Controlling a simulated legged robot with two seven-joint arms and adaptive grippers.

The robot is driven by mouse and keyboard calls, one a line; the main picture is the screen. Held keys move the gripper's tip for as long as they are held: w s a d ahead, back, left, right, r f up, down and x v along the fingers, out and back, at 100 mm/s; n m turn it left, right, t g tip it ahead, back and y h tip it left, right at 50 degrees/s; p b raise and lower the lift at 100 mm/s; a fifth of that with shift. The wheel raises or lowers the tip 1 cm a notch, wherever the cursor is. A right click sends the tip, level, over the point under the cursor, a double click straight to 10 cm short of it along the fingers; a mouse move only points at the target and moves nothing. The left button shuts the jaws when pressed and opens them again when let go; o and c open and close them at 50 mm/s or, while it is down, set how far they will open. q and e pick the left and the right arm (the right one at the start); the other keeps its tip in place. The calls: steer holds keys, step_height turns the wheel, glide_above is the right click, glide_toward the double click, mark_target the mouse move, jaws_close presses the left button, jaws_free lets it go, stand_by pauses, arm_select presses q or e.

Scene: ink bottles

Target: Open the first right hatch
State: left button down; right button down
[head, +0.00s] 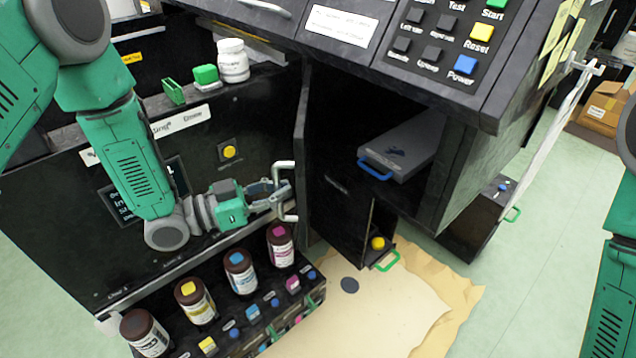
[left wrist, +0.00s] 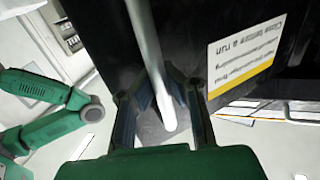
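The hatch door (head: 303,150) stands swung open and shows nearly edge-on in the head view. Its pale bar handle (head: 291,216) is on the door's left side. My left gripper (head: 281,189) is at this handle. In the left wrist view the handle (left wrist: 145,40) runs between the two fingers of my left gripper (left wrist: 158,88), whose tips close in on it from both sides. The dark door face with a "Close before a run" label (left wrist: 245,60) is beside it. My right gripper is out of view.
The open compartment holds a grey drawer-like box (head: 405,145) with a blue handle. Below it are a yellow knob (head: 377,243) and a green handle (head: 388,262). A rack with several brown ink bottles (head: 240,272) stands below my left gripper. A button panel (head: 440,40) is above.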

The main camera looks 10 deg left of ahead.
arm_select(q)
steer(key=a, duration=0.5)
steer(key=shift+s+a+f, duration=0.1)
steer(key=shift+s+a, duration=0.05)
steer(key=shift+a, duration=0.15)
steer(key=c, duration=1.7)
jaws_free()
steer(key=shift+s+d+f, duration=0.1)
steer(key=shift+d, duration=0.1)
steer(key=shift+o, duration=0.7)
steer(key=shift+d, duration=0.25)
steer(key=v, duration=1)
steer(key=shift+s+r, duration=0.3)
steer(key=shift+s, duration=0.2)
